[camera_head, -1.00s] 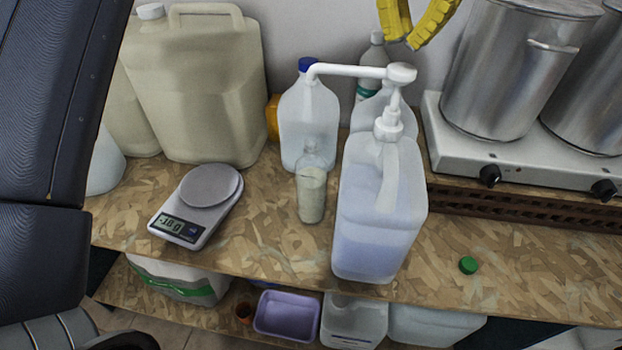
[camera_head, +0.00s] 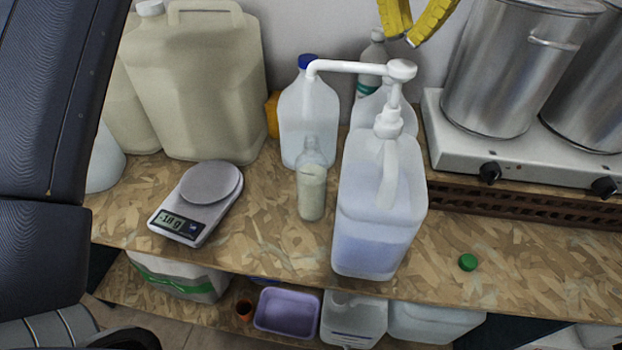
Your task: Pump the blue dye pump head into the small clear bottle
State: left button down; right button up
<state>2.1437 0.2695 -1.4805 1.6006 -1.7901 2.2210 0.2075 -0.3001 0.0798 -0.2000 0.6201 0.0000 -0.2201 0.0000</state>
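The white pump head (camera_head: 402,70) stands raised on a translucent drum with pale blue liquid (camera_head: 372,245), upright on the bench. Its long spout points left, and its tip (camera_head: 311,70) appears above the small clear bottle (camera_head: 311,192) in the picture. I cannot tell whether the tip is exactly over the bottle's mouth. The bottle stands upright just left of the drum, with pale contents. My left arm fills the left edge. A dark part of my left gripper (camera_head: 125,340) shows at the bottom left, away from the drum; its fingers are cut off.
A scale (camera_head: 197,205) stands left of the bottle. Large cream canisters (camera_head: 205,90) and a blue-capped jug (camera_head: 308,115) stand behind. Steel pots (camera_head: 500,70) sit on a hot plate (camera_head: 500,170) at right. A green cap (camera_head: 467,262) lies front right. A purple tub (camera_head: 287,313) is below.

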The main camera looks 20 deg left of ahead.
aim_at(403, 63)
dwell(0.4)
pick_arm(q)
jog(key=shift+f, duration=3.75)
jog(key=shift+r, duration=3.8)
jog(key=shift+f, duration=0.1)
jog(key=shift+f, duration=3.7)
jog(key=shift+r, duration=3.8)
jog(key=shift+f, duration=0.15)
